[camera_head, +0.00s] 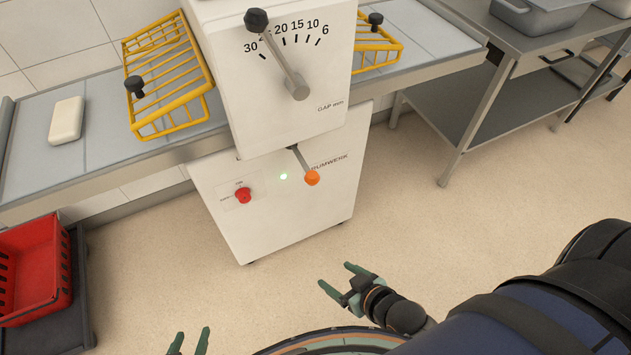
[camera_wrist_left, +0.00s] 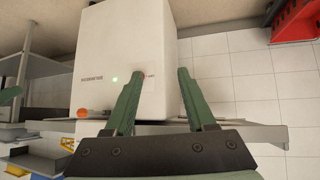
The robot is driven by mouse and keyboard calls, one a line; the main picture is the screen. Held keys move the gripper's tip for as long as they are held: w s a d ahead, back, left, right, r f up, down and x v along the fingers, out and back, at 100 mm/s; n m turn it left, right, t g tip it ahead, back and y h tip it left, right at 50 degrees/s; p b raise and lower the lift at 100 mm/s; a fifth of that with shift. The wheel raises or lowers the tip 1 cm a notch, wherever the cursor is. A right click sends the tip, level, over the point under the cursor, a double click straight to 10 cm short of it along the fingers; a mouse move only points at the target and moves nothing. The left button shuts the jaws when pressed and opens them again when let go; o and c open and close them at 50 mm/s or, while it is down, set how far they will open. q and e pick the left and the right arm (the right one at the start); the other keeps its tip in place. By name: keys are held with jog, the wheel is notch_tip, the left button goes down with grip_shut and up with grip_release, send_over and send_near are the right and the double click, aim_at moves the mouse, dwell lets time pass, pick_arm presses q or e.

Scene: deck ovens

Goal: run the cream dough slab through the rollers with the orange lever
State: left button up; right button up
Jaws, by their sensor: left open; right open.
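The cream dough slab (camera_head: 67,120) lies flat on the left belt table (camera_head: 27,145) of the sheeter, left of a yellow guard (camera_head: 168,75). The orange lever (camera_head: 312,178) sticks out from the front of the white machine (camera_head: 275,200), below the gap dial; its orange knob also shows in the left wrist view (camera_wrist_left: 81,113). My left gripper (camera_head: 189,342) is open and empty at the bottom edge, only its fingertips showing; in the left wrist view its fingers (camera_wrist_left: 160,85) point towards the machine. My right gripper (camera_head: 335,278) is open and empty above the floor, apart from the lever.
A black-knobbed gap lever (camera_head: 278,55) sits on the dial. A red button (camera_head: 243,195) and a green light are left of the orange lever. A red crate (camera_head: 35,270) stands at lower left. A steel table (camera_head: 520,40) is at upper right. The floor between is clear.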

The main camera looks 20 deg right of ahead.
jog(key=m+t+y+b, duration=0.1)
jog(key=m+t+b, duration=0.7)
jog(key=m+b, duration=0.7)
send_near(305, 169)
jog(key=shift+n, duration=0.8)
jog(key=w+b, duration=0.1)
jog(key=w, duration=0.2)
jog(key=w+a+b, duration=0.1)
jog(key=w, duration=0.1)
jog(key=w+f+b, duration=0.1)
jog(key=w, duration=0.2)
jog(key=shift+w+a, duration=0.3)
pick_arm(q)
notch_tip(305, 169, down, 14)
jog(key=w+d, duration=0.1)
jog(key=d, duration=0.1)
jog(key=shift+d+m+h+b, duration=0.2)
jog(key=shift+m+h+b, duration=0.1)
jog(key=shift+h, duration=0.1)
pick_arm(e)
jog(key=shift+w+a, duration=0.1)
jog(key=shift+w, duration=0.55)
jog(key=shift+r, duration=0.1)
pick_arm(q)
jog(key=shift+w, duration=0.15)
pick_arm(e)
grip_shut()
